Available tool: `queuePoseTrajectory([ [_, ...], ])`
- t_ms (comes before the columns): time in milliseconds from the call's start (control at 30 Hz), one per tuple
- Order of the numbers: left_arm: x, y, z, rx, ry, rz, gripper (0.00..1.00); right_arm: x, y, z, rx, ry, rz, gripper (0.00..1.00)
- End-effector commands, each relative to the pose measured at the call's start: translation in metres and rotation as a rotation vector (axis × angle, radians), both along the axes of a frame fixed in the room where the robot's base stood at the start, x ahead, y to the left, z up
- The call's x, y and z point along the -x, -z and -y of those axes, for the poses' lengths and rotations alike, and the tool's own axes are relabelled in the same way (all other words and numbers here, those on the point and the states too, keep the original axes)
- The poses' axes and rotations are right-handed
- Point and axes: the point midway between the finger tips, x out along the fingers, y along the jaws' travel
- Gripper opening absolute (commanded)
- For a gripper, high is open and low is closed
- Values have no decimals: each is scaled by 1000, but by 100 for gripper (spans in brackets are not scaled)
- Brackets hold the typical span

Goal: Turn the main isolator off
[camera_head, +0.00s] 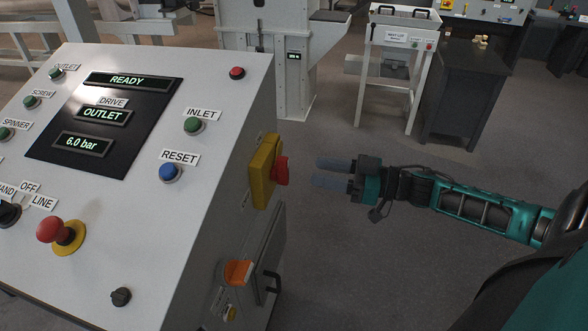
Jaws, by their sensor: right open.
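The main isolator appears to be the red handle (281,171) on a yellow plate (263,172), mounted on the right side face of the white control cabinet (225,110). The handle sticks out to the right. My right gripper (318,172) is open and empty, with its two fingers pointing left at the handle. In the picture a small gap shows between the fingertips and the handle; I see no contact. The exact depth between them is hard to tell. My left gripper is not in view.
The panel carries a display (105,113), a blue RESET button (170,172), a red mushroom button (55,230) and a black knob (121,296). An orange switch (238,272) sits below the isolator. Open floor (370,270) lies right of the cabinet. A white stand (397,60) is behind.

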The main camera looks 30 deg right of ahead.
Motion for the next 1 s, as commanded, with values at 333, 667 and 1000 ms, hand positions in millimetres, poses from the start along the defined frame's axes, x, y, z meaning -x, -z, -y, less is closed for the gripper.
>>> queuePoseTrajectory([
  [333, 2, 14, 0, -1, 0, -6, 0, -41, 1, -35, -1, 1, 2, 45],
  [667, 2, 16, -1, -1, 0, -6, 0, -52, 0, -45, 1, 1, -1, 45],
  [1000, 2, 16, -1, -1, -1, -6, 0, -52, 0, -45, 1, 1, -1, 31],
])
